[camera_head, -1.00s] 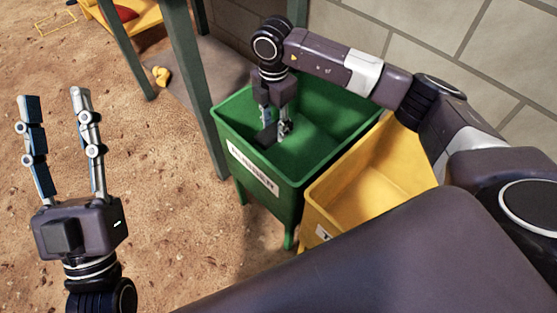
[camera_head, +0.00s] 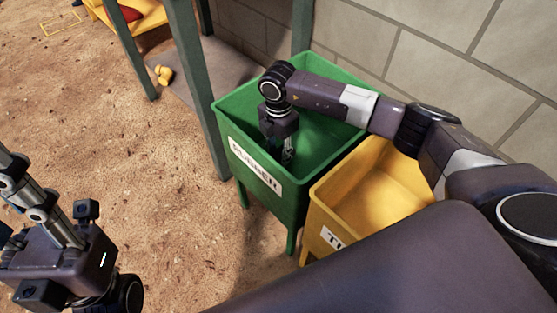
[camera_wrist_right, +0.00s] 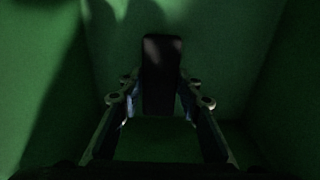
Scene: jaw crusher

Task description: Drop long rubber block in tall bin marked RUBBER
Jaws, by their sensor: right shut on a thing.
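The green bin (camera_head: 238,133) has a white label reading RUBBER on its front and stands on legs near the wall. My right gripper (camera_head: 287,158) reaches down inside it, its fingers partly hidden by the front wall. In the right wrist view a long dark block (camera_wrist_right: 162,75) sits between the two fingers of my right gripper (camera_wrist_right: 160,105), which is shut on it, with green walls around. The block cannot be made out in the head view. My left gripper (camera_head: 30,200) is at the lower left, over the ground, partly cut off; its finger opening is unclear.
A yellow bin (camera_head: 330,213) with a partly hidden label stands right beside the green one. Green posts (camera_head: 197,90) rise left of the green bin. Small yellow pieces (camera_head: 163,75) lie on the ground behind. A block wall (camera_head: 430,60) closes the back.

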